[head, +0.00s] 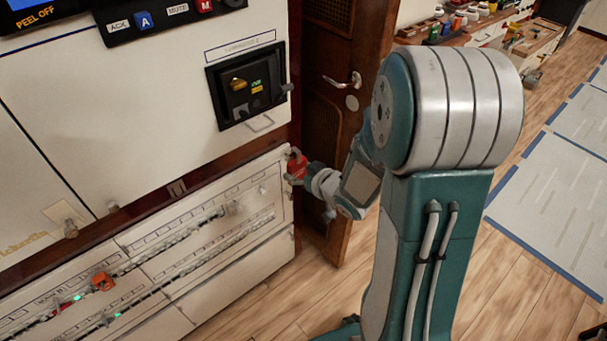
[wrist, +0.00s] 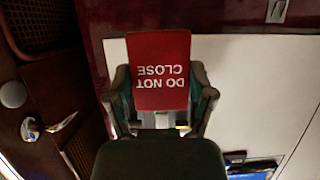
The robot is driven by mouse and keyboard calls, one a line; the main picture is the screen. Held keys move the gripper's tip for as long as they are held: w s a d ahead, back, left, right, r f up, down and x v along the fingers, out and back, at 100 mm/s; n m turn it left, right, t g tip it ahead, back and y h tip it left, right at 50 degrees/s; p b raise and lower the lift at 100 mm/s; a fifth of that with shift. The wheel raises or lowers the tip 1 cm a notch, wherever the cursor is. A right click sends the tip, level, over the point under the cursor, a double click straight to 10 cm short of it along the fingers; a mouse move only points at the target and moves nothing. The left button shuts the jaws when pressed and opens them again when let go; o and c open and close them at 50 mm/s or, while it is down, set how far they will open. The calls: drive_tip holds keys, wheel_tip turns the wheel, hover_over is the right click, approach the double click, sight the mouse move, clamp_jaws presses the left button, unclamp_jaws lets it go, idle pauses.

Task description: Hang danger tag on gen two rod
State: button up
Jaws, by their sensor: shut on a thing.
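My gripper (head: 300,172) is shut on the red danger tag (head: 296,163), at the right end of the lower white panel in the head view. In the wrist view the tag (wrist: 160,70) sits between the fingers (wrist: 161,98), with "DO NOT CLOSE" upside down. The black breaker unit (head: 247,87) is set in the upper cabinet, under a label that seems to read generator 2. A thin pale rod (head: 261,123) sticks out just below it, up and left of my gripper. The rod is empty, and the tag is apart from it.
A brown door (head: 335,110) with a lever handle (head: 343,80) stands right of the cabinet. The lower panel (head: 215,250) has breaker rows and an orange-red item (head: 102,281). A cluttered bench (head: 530,40) is behind. Wood floor (head: 540,270) is clear at lower right.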

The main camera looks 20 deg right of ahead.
sight(300, 158)
drive_tip(key=shift+w+d, duration=0.1)
drive_tip(key=shift+w, duration=1.05)
drive_tip(key=w+a+f, duration=0.1)
drive_tip(key=w+a, duration=0.3)
drive_tip(key=w, duration=0.7)
drive_tip(key=shift+f, duration=0.1)
drive_tip(key=o, duration=1.1)
drive_tip(key=shift+s, duration=0.1)
drive_tip(key=v, duration=1.1)
drive_tip(key=shift+s+d, duration=0.1)
drive_tip(key=shift+s, duration=0.25)
